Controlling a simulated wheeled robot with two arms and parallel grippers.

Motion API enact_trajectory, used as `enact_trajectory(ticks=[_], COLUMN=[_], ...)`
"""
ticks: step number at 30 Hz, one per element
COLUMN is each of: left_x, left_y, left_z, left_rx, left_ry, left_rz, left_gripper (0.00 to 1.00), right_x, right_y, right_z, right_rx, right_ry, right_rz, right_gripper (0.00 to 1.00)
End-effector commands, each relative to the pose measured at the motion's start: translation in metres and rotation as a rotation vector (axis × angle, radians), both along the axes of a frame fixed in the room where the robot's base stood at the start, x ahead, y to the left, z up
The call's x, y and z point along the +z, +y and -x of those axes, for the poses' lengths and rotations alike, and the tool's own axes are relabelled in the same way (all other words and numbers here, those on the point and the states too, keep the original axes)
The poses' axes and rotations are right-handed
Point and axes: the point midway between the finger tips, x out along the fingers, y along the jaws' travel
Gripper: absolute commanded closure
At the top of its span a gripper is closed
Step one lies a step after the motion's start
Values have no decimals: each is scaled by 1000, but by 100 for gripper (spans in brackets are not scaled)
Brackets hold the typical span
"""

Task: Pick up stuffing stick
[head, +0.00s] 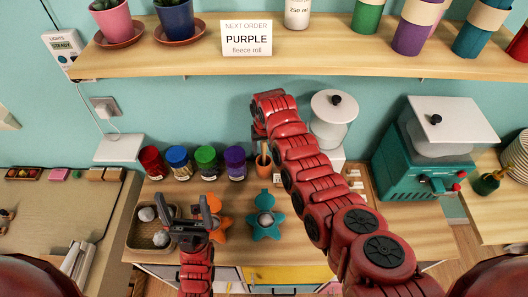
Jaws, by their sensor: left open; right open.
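A thin wooden stick (264,149), which looks like the stuffing stick, stands upright in a small terracotta cup (263,167) on the wooden counter. My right arm reaches across the counter, and my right gripper (258,137) points down just above and beside the stick. Its fingers are small and partly hidden, with no clear hold on the stick. My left gripper (185,208) is open and empty at the front left of the counter, its two dark fingers spread apart, well away from the cup.
Red, blue, green and purple jars (236,163) stand left of the cup. A teal star-shaped piece (265,228) and an orange one (221,232) lie in front. A tray (138,243) holds grey balls. A teal machine (405,160) stands right; a shelf (330,64) overhangs the back.

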Motion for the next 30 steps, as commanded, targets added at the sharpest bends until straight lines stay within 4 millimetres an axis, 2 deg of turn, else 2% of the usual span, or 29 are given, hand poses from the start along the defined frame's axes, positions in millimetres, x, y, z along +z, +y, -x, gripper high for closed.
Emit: enact_trajectory(ticks=[6,13,24,30], left_x=[4,4,4,4], left_y=[0,0,0,0], left_z=[0,0,0,0], left_rx=[0,0,0,0], left_ry=[0,0,0,0], left_rz=[0,0,0,0], left_gripper=[10,10,10,10], right_x=[-9,-10,-10,-10], right_y=[0,0,0,0], right_z=[-1,-1,-1,-1], right_rx=[-1,-2,-1,-1], right_ry=[0,-2,-2,-2], right_rz=[0,-1,-1,-1], right_gripper=[36,36,100,100])
